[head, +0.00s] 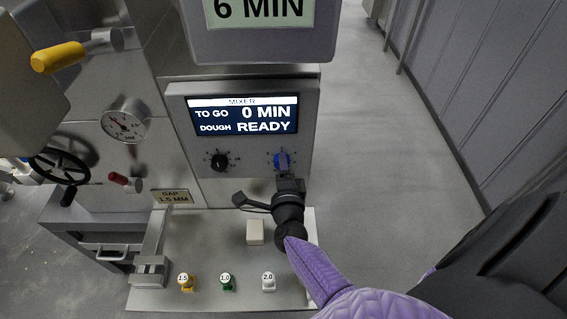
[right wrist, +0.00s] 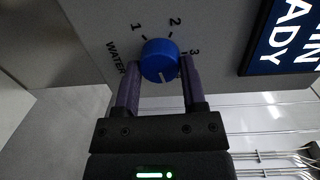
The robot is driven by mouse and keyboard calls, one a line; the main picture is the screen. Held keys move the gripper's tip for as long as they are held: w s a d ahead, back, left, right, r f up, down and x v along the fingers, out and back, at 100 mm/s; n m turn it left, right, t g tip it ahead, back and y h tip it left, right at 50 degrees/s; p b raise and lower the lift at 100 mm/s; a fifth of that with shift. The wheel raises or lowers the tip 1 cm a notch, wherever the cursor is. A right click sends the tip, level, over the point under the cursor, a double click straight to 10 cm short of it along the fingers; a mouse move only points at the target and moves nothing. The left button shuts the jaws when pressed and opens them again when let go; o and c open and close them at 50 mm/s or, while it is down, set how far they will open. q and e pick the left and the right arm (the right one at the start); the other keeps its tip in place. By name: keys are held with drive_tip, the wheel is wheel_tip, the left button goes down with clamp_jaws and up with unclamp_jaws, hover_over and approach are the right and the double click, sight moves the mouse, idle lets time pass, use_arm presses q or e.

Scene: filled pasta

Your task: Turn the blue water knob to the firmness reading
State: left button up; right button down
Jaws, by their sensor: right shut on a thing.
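The blue water knob (right wrist: 160,55) sits on a grey panel, with printed marks 1, 2 and 3 and the word WATER around it. A pale line shows on its lower side in the right wrist view; I cannot tell its exact reading. In the head view the knob (head: 282,158) is partly hidden by my right gripper (head: 284,168). My right gripper's fingers (right wrist: 160,80) are closed on either side of the knob. The mixer screen (head: 243,114) reads TO GO 0 MIN, DOUGH READY; no firmness number shows. My left gripper is not in view.
A black knob (head: 219,162) is left of the blue one. Below are a white block (head: 255,232) and yellow (head: 186,282), green (head: 228,282) and white (head: 268,282) numbered pieces on a metal shelf (head: 210,300). A gauge (head: 125,121) and handwheel (head: 58,166) are left. Floor at right is clear.

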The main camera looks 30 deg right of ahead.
drive_tip(key=n+p, duration=0.1)
drive_tip(key=n, duration=0.2)
idle(0.4)
drive_tip(key=shift+n, duration=0.3)
drive_tip(key=shift+c, duration=0.9)
unclamp_jaws()
drive_tip(key=shift+o, duration=0.2)
